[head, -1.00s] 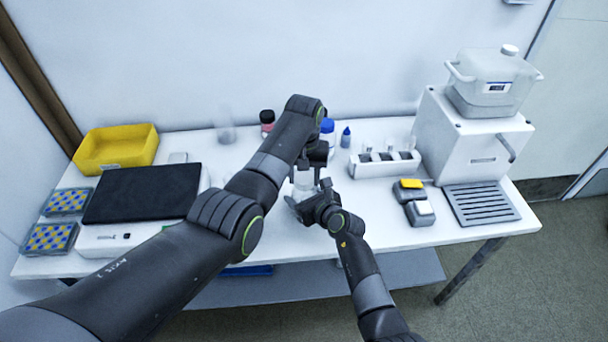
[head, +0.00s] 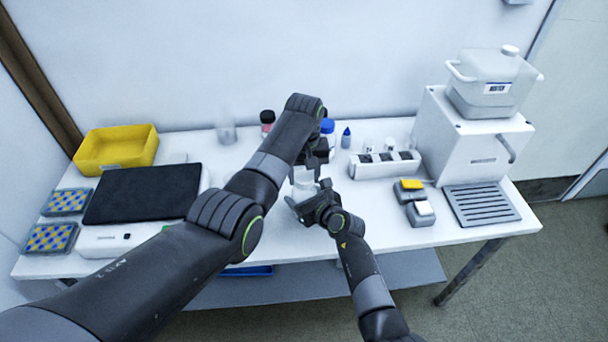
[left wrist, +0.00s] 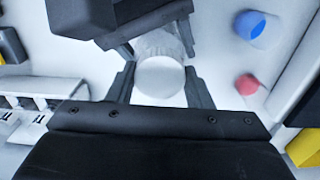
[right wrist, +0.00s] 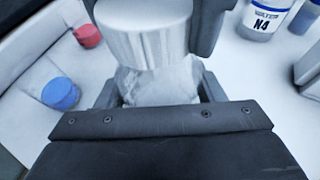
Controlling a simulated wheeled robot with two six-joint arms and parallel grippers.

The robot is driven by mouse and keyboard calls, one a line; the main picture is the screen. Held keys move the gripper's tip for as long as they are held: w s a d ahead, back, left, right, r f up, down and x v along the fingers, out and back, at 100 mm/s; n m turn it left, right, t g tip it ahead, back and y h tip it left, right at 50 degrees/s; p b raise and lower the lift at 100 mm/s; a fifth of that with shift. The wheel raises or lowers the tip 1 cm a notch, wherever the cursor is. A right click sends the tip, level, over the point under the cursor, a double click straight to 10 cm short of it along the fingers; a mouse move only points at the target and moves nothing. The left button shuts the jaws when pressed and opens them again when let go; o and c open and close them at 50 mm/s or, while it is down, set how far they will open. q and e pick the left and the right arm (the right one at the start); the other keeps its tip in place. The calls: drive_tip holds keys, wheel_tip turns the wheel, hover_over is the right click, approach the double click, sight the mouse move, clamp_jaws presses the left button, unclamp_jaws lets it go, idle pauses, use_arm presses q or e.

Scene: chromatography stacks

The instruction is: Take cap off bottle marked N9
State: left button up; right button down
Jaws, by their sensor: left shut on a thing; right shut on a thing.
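A small clear bottle (head: 304,184) with a white cap stands upright between my two grippers near the table's middle. In the left wrist view the cap (left wrist: 160,77) is a white disc between the fingers of my left gripper (head: 312,162), which is shut on it from above. My right gripper (head: 308,203) is shut on the bottle body (right wrist: 158,86), below the ribbed cap (right wrist: 146,35) in the right wrist view. The cap sits right above the body; I cannot tell whether it is loosened. No N9 mark shows on this bottle.
A bottle marked N4 (right wrist: 265,22) shows in the right wrist view. A white rack (head: 385,168) stands to the right, a yellow bin (head: 115,168) far left.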

sight(304, 177)
use_arm(q)
drive_tip(key=shift+r, duration=0.95)
drive_tip(key=shift+r, duration=2)
use_arm(e)
drive_tip(key=shift+c, duration=1.3)
unclamp_jaws()
drive_tip(key=shift+s+d, duration=0.1)
